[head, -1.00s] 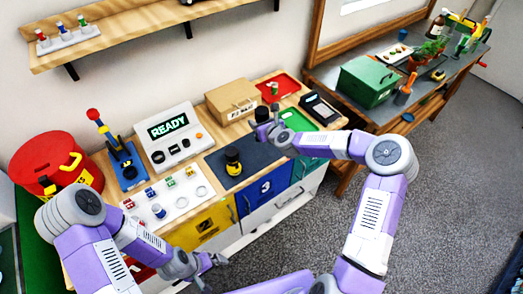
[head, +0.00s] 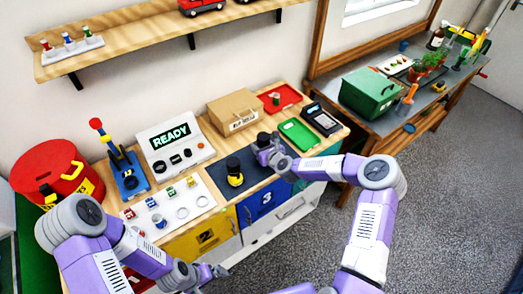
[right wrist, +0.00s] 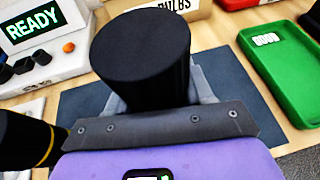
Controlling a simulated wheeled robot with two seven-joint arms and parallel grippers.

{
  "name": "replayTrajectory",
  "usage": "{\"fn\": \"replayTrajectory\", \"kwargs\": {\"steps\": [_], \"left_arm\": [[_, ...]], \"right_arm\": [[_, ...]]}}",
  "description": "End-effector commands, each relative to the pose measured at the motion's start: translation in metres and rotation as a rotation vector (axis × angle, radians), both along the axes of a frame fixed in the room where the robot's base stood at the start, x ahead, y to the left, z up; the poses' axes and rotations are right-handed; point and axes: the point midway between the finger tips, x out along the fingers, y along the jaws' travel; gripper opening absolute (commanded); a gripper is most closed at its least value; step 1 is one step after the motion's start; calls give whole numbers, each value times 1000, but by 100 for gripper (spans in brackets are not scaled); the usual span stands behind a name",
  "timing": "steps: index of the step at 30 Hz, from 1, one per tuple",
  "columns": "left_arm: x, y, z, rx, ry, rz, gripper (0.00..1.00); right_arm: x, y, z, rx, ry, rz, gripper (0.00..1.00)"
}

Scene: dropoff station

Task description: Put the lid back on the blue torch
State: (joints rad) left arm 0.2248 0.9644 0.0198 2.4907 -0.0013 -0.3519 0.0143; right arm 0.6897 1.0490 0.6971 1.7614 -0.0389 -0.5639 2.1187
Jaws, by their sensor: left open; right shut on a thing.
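A black cylinder with a yellow band (head: 235,173), seemingly the torch, stands upright on the dark mat (head: 221,189); no blue shows on it. It also shows at the left edge of the right wrist view (right wrist: 24,142). My right gripper (head: 269,150) is shut on a plain black cylinder, seemingly the lid (right wrist: 143,62), and holds it to the right of the banded cylinder, apart from it. The held cylinder's lower end is hidden by the gripper. My left gripper (head: 212,273) is open and empty, low in front of the bench.
The READY console (head: 174,140) and a cardboard box (head: 235,111) stand behind the mat. A green tray (head: 298,133) and a dark handheld device (head: 321,118) lie right of it. A white board (head: 181,212) with several small parts is left of it.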

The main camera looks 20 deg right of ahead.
Motion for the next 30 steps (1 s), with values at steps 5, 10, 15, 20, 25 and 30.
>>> {"fn": "replayTrajectory", "kwargs": {"steps": [5,10,15,20,25,30], "left_arm": [[0,0,-1,0,0,0,100],[0,0,-1,0,0,0,100],[0,0,-4,0,0,0,100],[0,0,-5,0,0,0,100],[0,0,-5,0,0,0,100],[0,0,-4,0,0,0,100]], "right_arm": [[0,0,-23,1,-1,0,0],[1,0,-23,0,-3,-1,0],[0,0,-25,0,-3,-1,0],[0,0,-27,1,0,0,63],[0,0,-27,1,0,0,77],[0,0,-27,1,0,0,77]]}}
